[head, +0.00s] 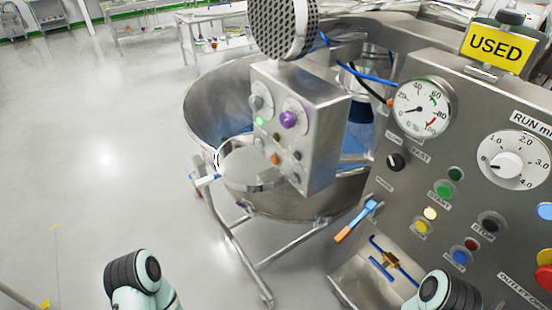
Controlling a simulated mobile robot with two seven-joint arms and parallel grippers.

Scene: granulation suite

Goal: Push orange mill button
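A steel control box (298,128) stands in front of the large steel bowl, under a perforated round head. Its face carries a small orange button (275,159), low and near the middle. A lit green lamp (260,121), a purple knob (288,119) and a grey knob (256,102) are above it. A larger red-orange button (544,278) is at the right edge of the big panel; its label is only partly readable. Parts of my two arms show at the bottom edge, well below the control box. Neither gripper's fingers are in view.
The steel bowl (212,101) stands on a tubular frame (243,262). The big panel (385,185) fills the right, with a gauge (424,106), dial (513,160) and yellow USED sign (495,45). A tool with an orange end (345,233) is below. The left floor is clear.

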